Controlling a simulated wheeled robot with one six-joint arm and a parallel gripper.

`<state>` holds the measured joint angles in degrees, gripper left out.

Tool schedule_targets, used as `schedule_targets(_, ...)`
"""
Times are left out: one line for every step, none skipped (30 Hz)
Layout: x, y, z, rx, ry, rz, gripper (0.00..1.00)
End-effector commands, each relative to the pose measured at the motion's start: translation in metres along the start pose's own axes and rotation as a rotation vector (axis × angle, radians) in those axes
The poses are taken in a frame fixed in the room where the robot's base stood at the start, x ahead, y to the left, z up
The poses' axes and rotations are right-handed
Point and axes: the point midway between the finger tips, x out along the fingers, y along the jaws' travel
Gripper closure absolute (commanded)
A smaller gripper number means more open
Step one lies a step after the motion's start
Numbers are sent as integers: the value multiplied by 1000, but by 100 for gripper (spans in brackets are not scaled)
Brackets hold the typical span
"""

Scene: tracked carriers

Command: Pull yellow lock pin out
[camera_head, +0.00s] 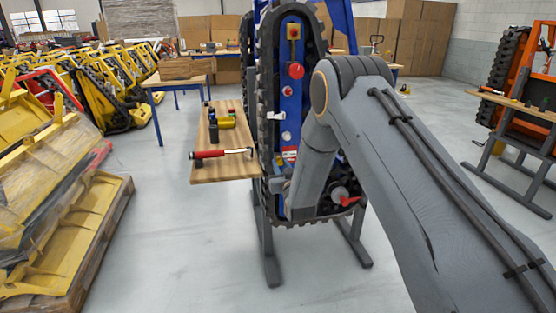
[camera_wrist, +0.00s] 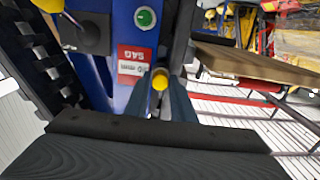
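The yellow lock pin (camera_wrist: 160,78) shows as a round yellow head on the blue carrier side frame in the wrist view, just below a red and white label (camera_wrist: 133,62). My gripper (camera_wrist: 160,92) has one finger on each side of the pin. The fingers are apart, with the pin head between their tips; I cannot tell whether they touch it. In the head view my arm reaches to the lower part of the blue tracked carrier (camera_head: 292,110), which stands upright in black track. The pin and my fingertips do not show clearly there.
A wooden shelf (camera_head: 232,168) with a red-handled hammer (camera_head: 220,154) and small items sits left of the carrier. A red handle (camera_head: 349,200) sticks out low right. Yellow frames (camera_head: 45,235) are stacked at left. Floor is clear between them and the stand.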

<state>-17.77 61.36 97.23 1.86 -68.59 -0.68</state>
Motion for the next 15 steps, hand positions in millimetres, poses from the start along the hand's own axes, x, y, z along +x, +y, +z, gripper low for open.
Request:
schedule_targets(0,0,0,0,0,0,87)
schedule_targets(0,0,0,0,0,0,92)
schedule_targets(0,0,0,0,0,0,99)
schedule_targets(0,0,0,0,0,0,100)
schedule_targets(0,0,0,0,1,0,100)
schedule_targets(0,0,0,0,0,0,100)
schedule_targets(0,0,0,0,0,0,100)
schedule_targets(-1,0,0,0,0,0,100)
schedule_targets(-2,0,0,0,0,0,100)
schedule_targets(-2,0,0,0,0,0,100)
schedule_targets(-3,0,0,0,0,0,100)
schedule_targets(-5,0,0,0,-1,0,100)
schedule_targets(-6,0,0,0,-1,0,100)
schedule_targets(-7,0,0,0,-1,0,100)
schedule_targets(-8,0,0,0,-1,0,100)
